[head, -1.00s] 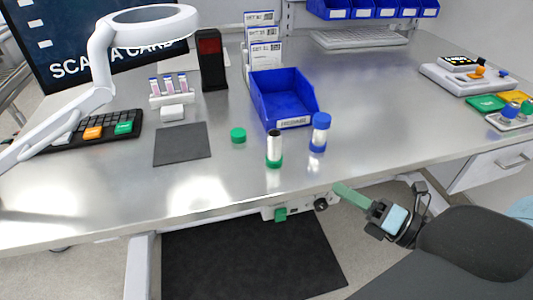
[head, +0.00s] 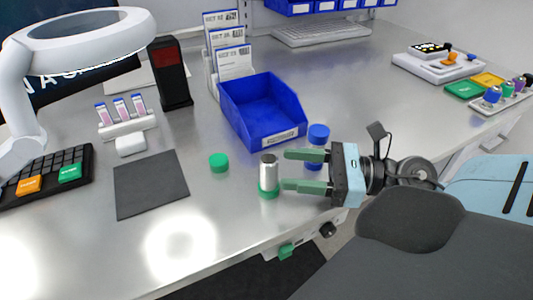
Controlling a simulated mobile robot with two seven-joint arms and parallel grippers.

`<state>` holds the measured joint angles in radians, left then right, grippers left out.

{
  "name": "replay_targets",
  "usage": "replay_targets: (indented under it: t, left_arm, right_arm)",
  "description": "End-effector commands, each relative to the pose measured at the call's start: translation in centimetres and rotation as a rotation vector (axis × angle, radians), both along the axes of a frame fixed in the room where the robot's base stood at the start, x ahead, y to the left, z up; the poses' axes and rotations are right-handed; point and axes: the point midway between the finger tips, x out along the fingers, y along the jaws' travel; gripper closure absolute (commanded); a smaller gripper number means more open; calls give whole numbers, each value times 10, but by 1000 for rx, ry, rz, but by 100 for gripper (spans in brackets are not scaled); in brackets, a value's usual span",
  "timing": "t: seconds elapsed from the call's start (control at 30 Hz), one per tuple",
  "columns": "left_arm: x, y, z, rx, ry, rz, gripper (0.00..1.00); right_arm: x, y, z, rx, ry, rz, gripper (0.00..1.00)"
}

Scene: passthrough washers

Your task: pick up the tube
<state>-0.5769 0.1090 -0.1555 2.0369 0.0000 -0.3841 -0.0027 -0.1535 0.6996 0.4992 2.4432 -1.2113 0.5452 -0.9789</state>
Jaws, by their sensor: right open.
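A short silver tube with a green base (head: 268,176) stands upright near the table's front edge in the head view. A loose green cap (head: 219,163) lies on the table to its left. A second tube with a blue cap (head: 318,134) stands just behind my right gripper, partly hidden by its upper finger. My right gripper (head: 286,171) comes in from the right, open and empty. Its two green fingertips are just right of the silver tube, level with it; I cannot tell whether they touch it. My left gripper is not in view.
A blue bin (head: 262,142) stands behind the tubes. The table right of the bin is mostly clear.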

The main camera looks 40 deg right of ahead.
Motion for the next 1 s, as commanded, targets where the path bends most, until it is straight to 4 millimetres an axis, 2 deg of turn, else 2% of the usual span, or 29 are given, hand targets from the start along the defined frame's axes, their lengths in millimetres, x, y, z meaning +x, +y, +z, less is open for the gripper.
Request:
replay_targets:
  t: [0.2, 0.57, 1.0]
  left_arm:
    - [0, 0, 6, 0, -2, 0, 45]
    - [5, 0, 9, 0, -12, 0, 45]
    - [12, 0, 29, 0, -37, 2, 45]
  right_arm:
    - [12, 11, 2, 0, -1, 0, 44]
    - [18, 16, 2, 1, -2, -1, 44]
    - [48, 42, 3, 3, -4, -2, 44]
